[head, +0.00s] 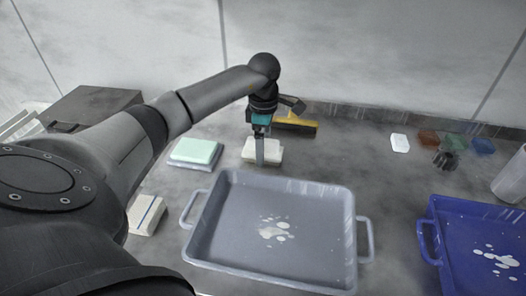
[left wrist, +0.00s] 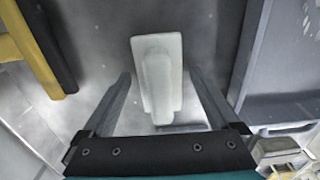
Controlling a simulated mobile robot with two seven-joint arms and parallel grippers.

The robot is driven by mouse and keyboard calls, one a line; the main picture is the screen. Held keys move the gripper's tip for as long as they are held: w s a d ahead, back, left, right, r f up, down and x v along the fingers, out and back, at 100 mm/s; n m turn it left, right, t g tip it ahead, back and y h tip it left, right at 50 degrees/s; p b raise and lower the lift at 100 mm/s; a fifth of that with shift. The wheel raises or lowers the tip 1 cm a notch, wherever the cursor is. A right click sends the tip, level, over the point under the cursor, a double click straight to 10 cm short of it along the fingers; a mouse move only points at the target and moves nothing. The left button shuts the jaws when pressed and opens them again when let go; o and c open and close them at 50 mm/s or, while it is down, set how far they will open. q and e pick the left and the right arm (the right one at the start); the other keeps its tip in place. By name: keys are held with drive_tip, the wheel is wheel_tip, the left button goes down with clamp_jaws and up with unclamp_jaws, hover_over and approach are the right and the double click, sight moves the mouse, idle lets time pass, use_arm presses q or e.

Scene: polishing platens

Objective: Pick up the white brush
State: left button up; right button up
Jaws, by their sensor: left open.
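The white brush (head: 275,151) lies on the grey counter behind the grey tray, partly hidden by my left gripper (head: 260,158). In the left wrist view the white brush (left wrist: 160,95) shows as a pale block with a raised grip along its middle. My left gripper (left wrist: 160,76) is open, with one finger on each side of the brush and a visible gap to each. I cannot tell how far the fingertips are above the counter. My right gripper is not in view.
A grey tray (head: 343,215) with white puddles stands just in front of the brush. A blue tray (head: 430,225) is at right. A yellow-and-black tool (head: 297,124) lies behind the gripper. A pale green block (head: 194,151) lies to the left, several small coloured pieces to the right.

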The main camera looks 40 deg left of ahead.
use_arm(q)
drive_tip(key=shift+f, duration=0.45)
clamp_jaws()
idle(0.6)
